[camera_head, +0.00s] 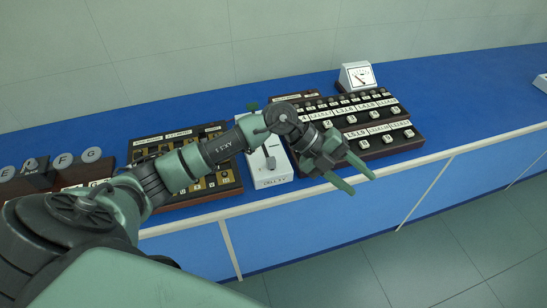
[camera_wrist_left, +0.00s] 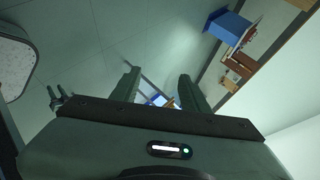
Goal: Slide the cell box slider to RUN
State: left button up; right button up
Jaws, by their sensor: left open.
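The cell box is a white box (camera_head: 270,179) with "CELL" lettering on its front, standing on the blue bench between two panels. A grey slider knob (camera_head: 270,163) shows on its top face; its exact setting and the RUN label cannot be read. My left arm crosses over the back part of the box and hides some of it. My left gripper (camera_head: 357,177) is open and empty, to the right of the box, in front of the right panel and near the bench's front edge. Its two fingers also show apart in the left wrist view (camera_wrist_left: 160,88).
A dark panel with many white labelled keys (camera_head: 375,135) stands right of the box. A panel with brass-coloured keys (camera_head: 218,190) stands left, partly behind my arm. A white meter (camera_head: 357,76) stands at the back.

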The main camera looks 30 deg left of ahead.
pick_arm(q)
jog(key=w+a+f+g+y, duration=0.1)
jog(key=w+a+f+y, duration=0.15)
jog(key=a+y, duration=0.7)
jog(key=n+g+y, duration=0.1)
jog(key=n, duration=0.2)
send_over(271, 159)
jog(key=shift+w+d+r, duration=0.1)
jog(key=shift+d+r, duration=0.2)
jog(key=shift+r, duration=0.05)
jog(key=shift+a+y, duration=0.25)
jog(key=shift+a, duration=0.1)
notch_tip(271, 159, down, 7)
jog(key=shift+r+p, duration=0.1)
jog(key=shift+p, duration=1.05)
jog(key=shift+d+f, duration=0.1)
jog(key=shift+f, duration=0.3)
pick_arm(e)
jog(key=shift+w+r, duration=0.2)
jog(key=shift+r, duration=0.4)
jog(key=shift+w+r, duration=0.2)
jog(key=shift+r, duration=0.4)
pick_arm(q)
grip_shut()
pick_arm(e)
jog(key=shift+d, duration=0.1)
